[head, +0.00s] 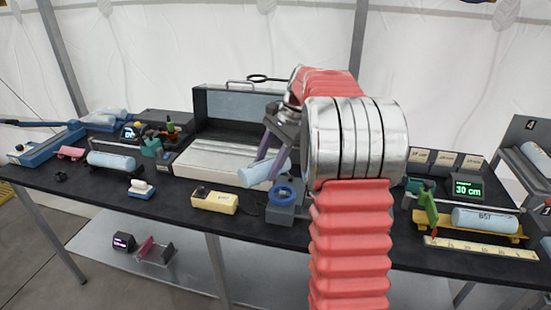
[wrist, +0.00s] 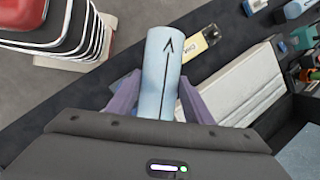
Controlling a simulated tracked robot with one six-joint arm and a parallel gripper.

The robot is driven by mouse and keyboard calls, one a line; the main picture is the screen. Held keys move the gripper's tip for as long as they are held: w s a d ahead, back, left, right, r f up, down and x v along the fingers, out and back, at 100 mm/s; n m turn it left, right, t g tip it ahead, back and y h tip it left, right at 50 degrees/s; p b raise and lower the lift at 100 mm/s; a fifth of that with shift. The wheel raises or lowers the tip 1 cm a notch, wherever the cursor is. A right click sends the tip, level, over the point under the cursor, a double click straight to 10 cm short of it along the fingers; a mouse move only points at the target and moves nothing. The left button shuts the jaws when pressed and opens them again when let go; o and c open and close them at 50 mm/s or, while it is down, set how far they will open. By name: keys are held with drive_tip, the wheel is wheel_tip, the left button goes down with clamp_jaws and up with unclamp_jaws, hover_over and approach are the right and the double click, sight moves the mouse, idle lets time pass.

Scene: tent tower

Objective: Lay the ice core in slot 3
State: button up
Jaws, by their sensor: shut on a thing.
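My gripper (head: 268,160) is shut on a pale blue ice core (head: 254,175), held tilted over the middle of the black table. In the wrist view the core (wrist: 160,60) sits between the purple fingers of my gripper (wrist: 160,95), and a black arrow runs along it. At the right edge of the head view a dark rack (head: 521,132) carries a "4" label and holds another pale core (head: 538,157). More of this rack is cut off by the frame. I cannot make out slot 3.
A labelled core (head: 485,217) lies on a yellow cradle (head: 470,229) at right, behind a ruler (head: 480,248). A blue ring on a grey block (head: 287,213) and a cream box (head: 214,200) stand below the held core. Another core (head: 112,160) lies at left.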

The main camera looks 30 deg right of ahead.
drive_tip(key=w+a+f+n+g+h, duration=0.1)
drive_tip(key=a+f+n+g, duration=0.2)
drive_tip(key=a+f+n, duration=0.2)
drive_tip(key=w+a+f+n+g+h, duration=0.1)
drive_tip(key=a+f+n+g, duration=0.2)
drive_tip(key=a+n, duration=0.9)
drive_tip(key=a+f, duration=0.2)
drive_tip(key=a, duration=0.4)
drive_tip(key=shift+w+a+h, duration=0.2)
drive_tip(key=shift+w+h, duration=0.1)
drive_tip(key=shift+w, duration=0.1)
